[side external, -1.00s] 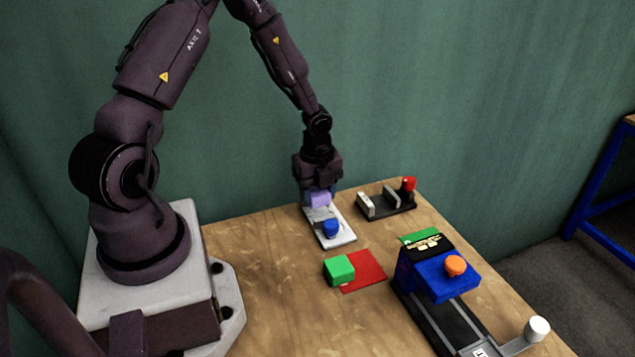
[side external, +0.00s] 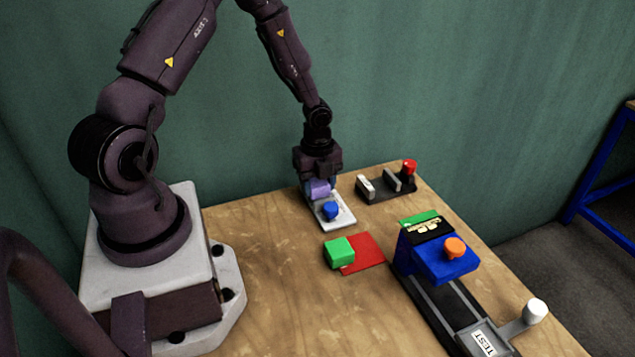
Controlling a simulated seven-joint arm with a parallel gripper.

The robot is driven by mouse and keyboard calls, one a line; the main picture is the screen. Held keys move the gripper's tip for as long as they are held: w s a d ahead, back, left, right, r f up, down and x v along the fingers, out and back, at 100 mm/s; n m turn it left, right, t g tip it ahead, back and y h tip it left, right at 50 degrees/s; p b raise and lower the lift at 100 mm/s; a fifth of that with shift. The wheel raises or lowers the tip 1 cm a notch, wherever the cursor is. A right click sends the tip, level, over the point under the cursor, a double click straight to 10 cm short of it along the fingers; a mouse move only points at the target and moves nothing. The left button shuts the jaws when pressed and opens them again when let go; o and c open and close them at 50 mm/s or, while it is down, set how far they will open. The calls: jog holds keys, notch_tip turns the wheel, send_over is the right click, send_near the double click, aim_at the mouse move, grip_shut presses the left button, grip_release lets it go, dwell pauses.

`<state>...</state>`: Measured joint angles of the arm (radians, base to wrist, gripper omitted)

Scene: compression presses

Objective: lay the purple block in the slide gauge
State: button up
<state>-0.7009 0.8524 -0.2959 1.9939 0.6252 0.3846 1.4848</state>
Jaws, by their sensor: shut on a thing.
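The purple block (side external: 319,188) is in my gripper (side external: 319,182), whose fingers are shut on it. The gripper points down over the far end of a white plate with a blue knob (side external: 330,210), which looks like the slide gauge (side external: 342,222). The block is at or just above the far part of this plate, behind the blue knob. I cannot tell whether it touches the plate. The gripper and block hide the plate's far end.
A dark fixture with grey jaws and a red knob (side external: 409,167) stands to the right. A green block (side external: 338,252) sits by a red mat (side external: 365,250) in front. A blue press (side external: 440,262) with an orange knob stands front right.

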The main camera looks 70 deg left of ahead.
jog(key=shift+f, duration=0.7)
dwell(0.7)
jog(key=o, duration=1)
jog(key=shift+c, duration=0.2)
notch_tip(320, 180, up, 13)
jog(key=s+d+r+n+t, duration=0.2)
jog(key=s+d+r+n, duration=0.4)
jog(key=r+n, duration=0.3)
jog(key=s+d+r+n+t, duration=0.3)
jog(key=s+d+r+n, duration=0.4)
jog(key=d+r+n, duration=0.2)
notch_tip(320, 180, up, 3)
jog(key=shift+d+f+t, duration=0.1)
jog(key=shift+d+t, duration=0.15)
jog(key=shift+t, duration=0.05)
